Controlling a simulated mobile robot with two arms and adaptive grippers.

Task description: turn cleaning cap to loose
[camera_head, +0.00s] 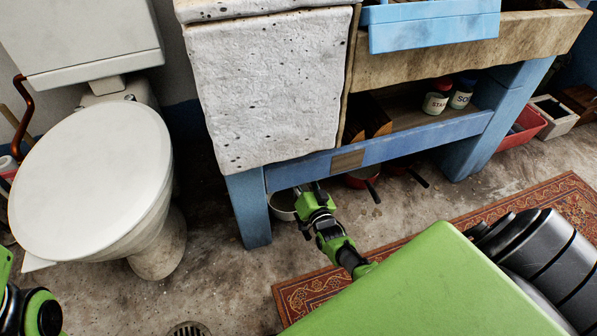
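I cannot make out the cleaning cap; the space under the stone washtrough (262,95) is dark and partly covered by its blue frame and my arm. My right gripper (309,189) reaches in low under the blue front rail (385,140), by the rail's left end. It is beside a pale bowl (283,205) on the floor and overlaps it in the picture. Its fingers are small and dark against the shadow, so I cannot tell whether they are open or shut, or touch anything.
A white toilet (92,178) stands at the left. A blue leg (248,208) is close to my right arm. Red pans (362,179) lie under the rail, and two labelled jars (436,97) stand on the shelf. A red rug (545,200) and a floor drain (188,328) are on the floor.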

